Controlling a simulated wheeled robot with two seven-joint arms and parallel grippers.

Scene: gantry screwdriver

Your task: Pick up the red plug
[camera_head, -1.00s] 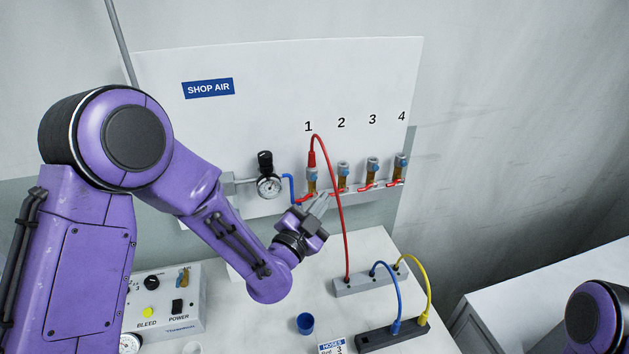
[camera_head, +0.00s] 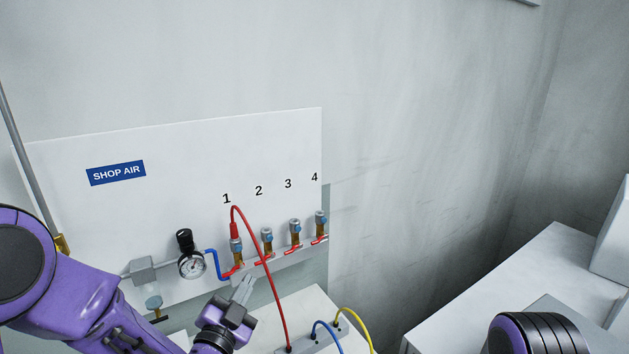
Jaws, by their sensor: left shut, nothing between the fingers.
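The red plug (camera_head: 234,230) sits upright on the brass fitting of port 1 on the white SHOP AIR panel. A red hose (camera_head: 270,273) loops from its top down to the grey block on the table. My left gripper (camera_head: 246,282) is shut and empty, below and slightly right of the plug, apart from it. It is in front of the panel's lower edge, close to the red hose in the picture. My right gripper is out of view; only part of my right arm shows at the bottom right.
Ports 2, 3 and 4 carry brass fittings (camera_head: 267,239) with red lever handles. A pressure gauge (camera_head: 192,265) and blue tube are left of port 1. Blue (camera_head: 327,327) and yellow (camera_head: 356,322) hoses rise from the table block. A white counter (camera_head: 490,285) stands at right.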

